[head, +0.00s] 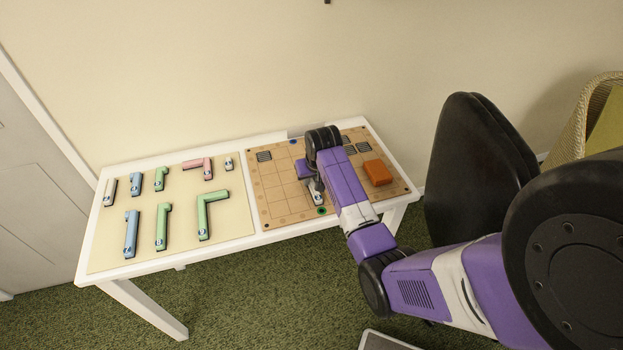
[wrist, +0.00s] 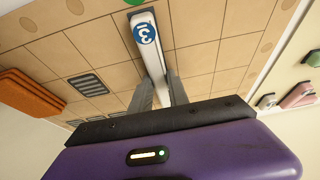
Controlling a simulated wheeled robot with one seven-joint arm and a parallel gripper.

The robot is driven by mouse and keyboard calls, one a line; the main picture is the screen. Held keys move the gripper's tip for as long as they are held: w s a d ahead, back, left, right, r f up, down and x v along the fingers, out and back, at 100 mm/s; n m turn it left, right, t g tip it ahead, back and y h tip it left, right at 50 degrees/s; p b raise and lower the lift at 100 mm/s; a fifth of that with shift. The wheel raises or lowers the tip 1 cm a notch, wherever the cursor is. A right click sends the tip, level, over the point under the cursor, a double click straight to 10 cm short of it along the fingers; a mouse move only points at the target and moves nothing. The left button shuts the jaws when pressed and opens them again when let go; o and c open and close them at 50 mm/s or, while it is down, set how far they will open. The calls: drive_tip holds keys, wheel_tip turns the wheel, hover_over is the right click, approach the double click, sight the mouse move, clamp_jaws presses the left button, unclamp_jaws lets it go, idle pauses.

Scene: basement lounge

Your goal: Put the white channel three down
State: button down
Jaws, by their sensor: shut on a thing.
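The white channel three is a narrow white bar with a round blue label in the wrist view (wrist: 148,45). In the head view its near end (head: 317,198) shows just below my gripper (head: 315,184). My gripper's two fingers (wrist: 160,92) are shut on it from both sides, over the gridded wooden board (head: 275,206). The bar points towards the board's front edge, near a green ring (head: 321,210). I cannot tell whether it touches the board. My gripper hides its far end.
An orange block (head: 377,172) sits on the board's right part, near dark slatted squares (head: 363,147). A cream mat (head: 110,253) on the left holds several white, blue, green and pink pieces. A black chair (head: 475,165) stands right of the white table. The board's left cells are mostly bare.

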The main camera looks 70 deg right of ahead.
drive_tip(key=c, duration=1.3)
unclamp_jaws()
drive_tip(key=shift+o, duration=0.2)
drive_tip(key=v, duration=1.2)
drive_tip(key=a+f, duration=0.2)
drive_tip(key=a, duration=0.1)
drive_tip(key=a+f+n+t, duration=0.1)
drive_tip(key=a+f, duration=0.1)
drive_tip(key=a, duration=0.2)
drive_tip(key=a+f+n+t, duration=0.1)
drive_tip(key=a+f, duration=0.2)
drive_tip(key=a, duration=0.1)
drive_tip(key=shift+w+h, duration=0.4)
drive_tip(key=s+a+n+t, duration=0.2)
drive_tip(key=s+a+t, duration=0.15)
drive_tip(key=a, duration=0.55)
drive_tip(key=s+a+n+t, duration=0.2)
drive_tip(key=s+a, duration=0.3)
drive_tip(key=a, duration=0.4)
drive_tip(key=s+a+r+n+t+y, duration=0.2)
drive_tip(key=s+a+r, duration=0.3)
drive_tip(key=r, duration=0.3)
drive_tip(key=s+a+r+n+t+y, duration=0.2)
drive_tip(key=s+a+r, duration=0.3)
drive_tip(key=s+r, duration=0.2)
drive_tip(key=shift+r, duration=0.75)
